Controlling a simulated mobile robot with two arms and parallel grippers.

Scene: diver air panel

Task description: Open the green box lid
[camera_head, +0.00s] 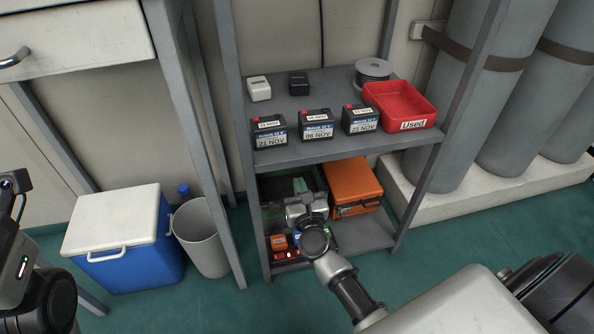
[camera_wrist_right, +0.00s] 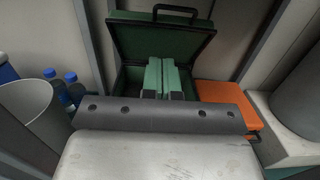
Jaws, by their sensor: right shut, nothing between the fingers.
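The green box sits on the lower shelf, left of the orange case. In the right wrist view its dark green lid (camera_wrist_right: 165,38) stands raised, with a black handle (camera_wrist_right: 175,10) at its top edge. The dark inside of the box (camera_wrist_right: 128,88) shows beside my fingers. In the head view my right arm hides much of the box, and part of its dark green lid (camera_head: 275,187) shows. My right gripper (camera_head: 300,186) is shut and empty, in front of the raised lid; its pale green fingers (camera_wrist_right: 161,62) are together. Whether they touch the lid I cannot tell. My left gripper is not in view.
The orange case (camera_head: 352,182) stands close on the right. Small items (camera_head: 281,244) lie at the lower shelf's front left. The upper shelf (camera_head: 330,148) above holds batteries and a red tray (camera_head: 400,104). A bin (camera_head: 203,240) and blue cooler (camera_head: 128,265) stand left.

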